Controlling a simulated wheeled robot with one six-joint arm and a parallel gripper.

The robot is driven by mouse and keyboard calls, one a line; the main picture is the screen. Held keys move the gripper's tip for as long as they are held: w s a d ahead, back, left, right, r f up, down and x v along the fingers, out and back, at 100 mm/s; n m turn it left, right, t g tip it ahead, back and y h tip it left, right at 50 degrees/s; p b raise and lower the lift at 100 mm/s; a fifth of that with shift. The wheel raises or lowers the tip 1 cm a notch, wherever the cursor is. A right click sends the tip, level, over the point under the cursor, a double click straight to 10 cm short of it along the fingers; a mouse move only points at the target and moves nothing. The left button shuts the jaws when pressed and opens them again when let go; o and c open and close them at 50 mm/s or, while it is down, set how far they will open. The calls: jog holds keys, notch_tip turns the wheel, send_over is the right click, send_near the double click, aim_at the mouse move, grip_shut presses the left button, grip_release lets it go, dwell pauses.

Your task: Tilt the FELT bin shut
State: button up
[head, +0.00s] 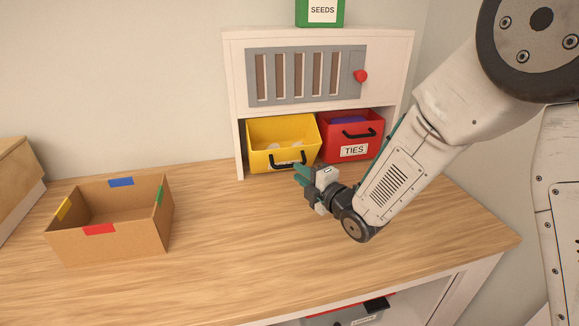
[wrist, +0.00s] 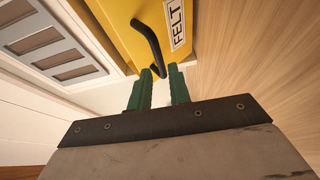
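The yellow FELT bin (head: 272,133) sits in the left bay of the white cabinet, its front leaning outward and its open top showing pale contents. Its black handle (head: 288,161) is on the front; in the wrist view the handle (wrist: 148,42) and the FELT label (wrist: 178,22) show close up. My gripper (head: 298,175) is just in front of the bin, low and to the right of its handle. In the wrist view its green fingers (wrist: 160,72) are apart, with one end of the handle at or between their tips. I cannot tell whether they touch it.
The red TIES bin (head: 365,133) stands right of the FELT bin, also leaning out. Above are a grey slotted panel (head: 300,76) with a red knob (head: 361,76) and a green SEEDS box (head: 320,12).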

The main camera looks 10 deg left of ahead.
aim_at(289, 166)
jog(key=x, duration=0.5)
jog(key=shift+w+a, duration=0.25)
